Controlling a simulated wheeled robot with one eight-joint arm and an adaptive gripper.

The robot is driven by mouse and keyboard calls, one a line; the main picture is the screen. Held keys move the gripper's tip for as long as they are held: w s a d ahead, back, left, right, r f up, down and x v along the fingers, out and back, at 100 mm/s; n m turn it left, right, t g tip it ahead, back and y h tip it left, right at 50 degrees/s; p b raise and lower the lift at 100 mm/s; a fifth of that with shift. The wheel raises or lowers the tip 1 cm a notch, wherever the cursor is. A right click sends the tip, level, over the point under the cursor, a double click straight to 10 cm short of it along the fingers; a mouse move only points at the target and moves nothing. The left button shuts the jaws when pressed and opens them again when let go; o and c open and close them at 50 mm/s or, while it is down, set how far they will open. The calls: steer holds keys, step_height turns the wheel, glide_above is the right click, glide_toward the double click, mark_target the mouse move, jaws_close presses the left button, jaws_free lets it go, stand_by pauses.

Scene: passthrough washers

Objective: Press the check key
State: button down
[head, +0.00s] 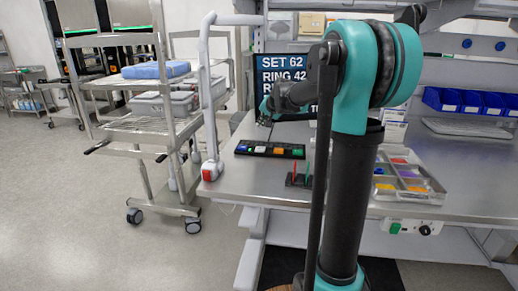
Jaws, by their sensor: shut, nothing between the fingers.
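A dark key panel (270,155) lies near the left front of the steel workbench. It carries a row of small coloured keys, among them blue, white, orange and green. The marks on the keys are too small to read, so I cannot tell which is the check key. My gripper (264,121) is small in view, behind and above the panel. It is shut and empty, and looks apart from the keys. My arm covers part of the bench to the right of the panel.
A dark screen (282,67) reading SET 62 and RING 42 stands behind, partly hidden by my arm. A small rack (299,180) with red and green upright pieces stands before the panel. A divided tray (405,180) is at right. A steel cart (140,130) stands left.

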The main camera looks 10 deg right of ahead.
mark_target(261, 149)
steer(key=shift+f, duration=0.1)
steer(key=shift+f, duration=4.35)
steer(key=shift+f, duration=0.1)
steer(key=shift+f, duration=0.3)
steer(key=shift+f, duration=0.45)
steer(key=shift+r, duration=0.9)
steer(key=shift+r, duration=0.1)
steer(key=shift+r, duration=2.4)
